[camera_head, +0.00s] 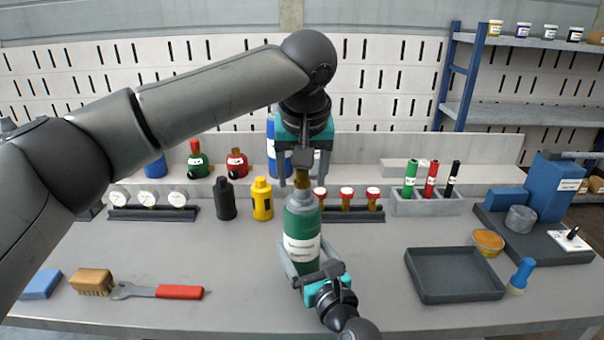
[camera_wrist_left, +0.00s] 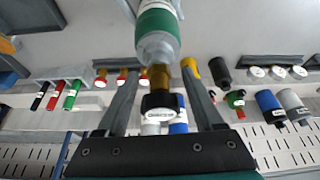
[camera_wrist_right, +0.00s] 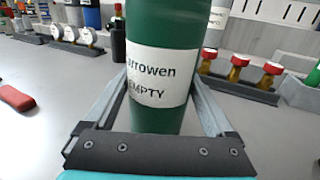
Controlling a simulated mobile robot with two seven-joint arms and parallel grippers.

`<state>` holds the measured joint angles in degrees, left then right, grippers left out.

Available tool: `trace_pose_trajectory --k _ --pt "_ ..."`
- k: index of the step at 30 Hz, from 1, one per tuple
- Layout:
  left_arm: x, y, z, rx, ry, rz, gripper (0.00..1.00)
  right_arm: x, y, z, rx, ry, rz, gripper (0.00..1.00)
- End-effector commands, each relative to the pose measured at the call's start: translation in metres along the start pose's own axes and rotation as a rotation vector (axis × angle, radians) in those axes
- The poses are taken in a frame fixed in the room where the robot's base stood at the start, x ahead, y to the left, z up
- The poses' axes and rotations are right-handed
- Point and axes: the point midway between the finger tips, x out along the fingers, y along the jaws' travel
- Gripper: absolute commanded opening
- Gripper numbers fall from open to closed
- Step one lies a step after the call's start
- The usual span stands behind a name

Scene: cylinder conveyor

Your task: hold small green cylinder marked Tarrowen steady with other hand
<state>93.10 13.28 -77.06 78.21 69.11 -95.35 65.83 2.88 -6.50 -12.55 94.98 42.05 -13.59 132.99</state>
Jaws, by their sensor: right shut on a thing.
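The green cylinder (camera_head: 302,232) stands upright on the table, with a grey shoulder and a brass valve (camera_head: 302,180) on top. In the right wrist view the green cylinder (camera_wrist_right: 163,115) has a white label reading "arrowen" and "EMPTY", its first letter out of sight. My right gripper (camera_head: 308,270) is shut around the lower body from the front. My left gripper (camera_head: 303,172) points down from above, its open fingers on either side of the valve. In the left wrist view a black labelled cap (camera_wrist_left: 162,103) sits at the valve between the fingers, with gaps on both sides.
A black bottle (camera_head: 225,199) and yellow bottle (camera_head: 262,199) stand behind, left. An empty dark tray (camera_head: 455,274) lies right. A red-handled wrench (camera_head: 165,292) and a brush (camera_head: 92,281) lie at the left front. Gauges and red-capped valves sit in racks behind.

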Motion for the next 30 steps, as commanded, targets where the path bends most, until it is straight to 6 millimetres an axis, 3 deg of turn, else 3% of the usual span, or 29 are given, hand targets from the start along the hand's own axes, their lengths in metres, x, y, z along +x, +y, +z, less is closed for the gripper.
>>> trace_pose_trajectory --k 9,19,30 --pt "-0.002 0.0 -0.001 -0.001 0.001 0.001 0.7 0.0 0.0 -0.001 0.0 0.002 -0.001 0.22" --pt "-0.023 0.001 -0.009 0.0 0.0 0.002 0.7 0.0 0.0 -0.001 0.0 0.002 0.0 0.22" --pt "-0.022 0.001 -0.01 0.0 -0.001 0.0 0.7 0.0 0.0 -0.001 -0.001 0.002 0.0 0.22"
